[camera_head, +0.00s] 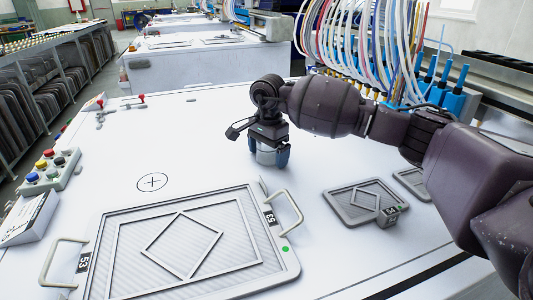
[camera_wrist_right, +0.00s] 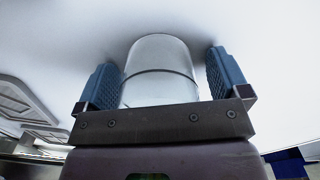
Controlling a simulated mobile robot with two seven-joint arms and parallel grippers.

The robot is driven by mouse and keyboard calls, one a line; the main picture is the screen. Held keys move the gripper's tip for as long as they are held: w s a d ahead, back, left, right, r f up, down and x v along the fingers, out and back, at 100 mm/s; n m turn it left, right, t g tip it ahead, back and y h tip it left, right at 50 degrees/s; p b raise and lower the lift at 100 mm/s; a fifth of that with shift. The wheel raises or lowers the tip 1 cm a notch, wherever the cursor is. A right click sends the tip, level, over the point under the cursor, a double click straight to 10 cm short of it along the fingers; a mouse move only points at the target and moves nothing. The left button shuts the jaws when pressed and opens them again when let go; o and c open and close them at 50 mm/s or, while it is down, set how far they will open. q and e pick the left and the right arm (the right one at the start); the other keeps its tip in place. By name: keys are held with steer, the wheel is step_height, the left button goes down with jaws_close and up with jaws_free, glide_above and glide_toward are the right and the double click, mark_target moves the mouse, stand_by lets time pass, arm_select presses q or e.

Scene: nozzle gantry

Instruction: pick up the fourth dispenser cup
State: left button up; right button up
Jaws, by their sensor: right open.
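A pale, translucent cylindrical cup (camera_wrist_right: 159,68) stands on the white table between the fingers of my right gripper (camera_wrist_right: 166,80) in the right wrist view. A thin dark line runs around the cup. The blue finger pads are apart, with a visible gap on each side of the cup. In the head view my right gripper (camera_head: 268,152) points down over the cup (camera_head: 266,156), whose upper part is hidden by the gripper. I cannot tell which number the cup has. My left gripper is not in view.
A large framed tray with handles (camera_head: 110,262) lies at the front, left of the gripper. A smaller tray (camera_head: 340,208) lies to the right. A button box (camera_head: 48,170) sits at the left edge. Coloured hoses and blue nozzles (camera_head: 452,100) stand behind my right arm.

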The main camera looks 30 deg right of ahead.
steer(key=shift+r, duration=0.15)
steer(key=c, duration=1)
